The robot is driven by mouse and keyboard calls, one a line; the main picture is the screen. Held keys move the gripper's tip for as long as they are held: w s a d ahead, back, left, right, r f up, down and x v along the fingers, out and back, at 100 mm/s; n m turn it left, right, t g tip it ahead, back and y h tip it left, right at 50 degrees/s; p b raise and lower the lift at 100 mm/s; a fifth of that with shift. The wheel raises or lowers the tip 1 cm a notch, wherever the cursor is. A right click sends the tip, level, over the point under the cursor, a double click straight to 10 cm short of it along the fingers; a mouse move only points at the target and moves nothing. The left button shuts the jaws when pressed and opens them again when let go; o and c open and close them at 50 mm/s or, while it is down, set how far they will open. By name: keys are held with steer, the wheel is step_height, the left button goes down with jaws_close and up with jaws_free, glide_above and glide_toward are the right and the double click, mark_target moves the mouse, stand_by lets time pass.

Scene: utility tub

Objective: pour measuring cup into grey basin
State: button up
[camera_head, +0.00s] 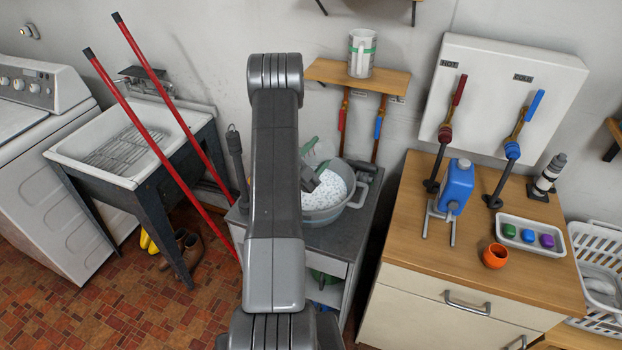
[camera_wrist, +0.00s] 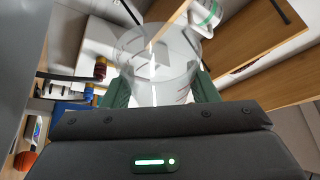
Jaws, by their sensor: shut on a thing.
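The grey basin (camera_head: 325,216) stands on a dark-topped stand in the middle of the head view. It holds white, speckled granular material. My gripper (camera_head: 313,163), with green fingers, is over the basin, partly hidden by my arm. In the wrist view my gripper (camera_wrist: 162,88) is shut on the clear measuring cup (camera_wrist: 150,48), with one finger on each side. The transparent cup has faint markings and is hard to make out in the head view. Its tilt and any contents cannot be told clearly.
A white jug with a green band (camera_head: 361,54) stands on a wall shelf (camera_head: 325,72) behind the basin. Red poles (camera_head: 150,160) lean by the sink at left.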

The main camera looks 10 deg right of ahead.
steer(key=shift+w+a+n+t, duration=0.15)
steer(key=shift+n+t, duration=0.15)
steer(key=shift+n, duration=0.4)
steer(key=shift+w+a+r+n+t+y, duration=0.1)
steer(key=shift+r+n+t+y, duration=0.1)
steer(key=shift+r+n, duration=0.2)
steer(key=shift+w+a+r+n+t+y, duration=0.1)
steer(key=shift+r+n+t, duration=0.1)
steer(key=shift+r+n, duration=0.2)
stand_by(0.9)
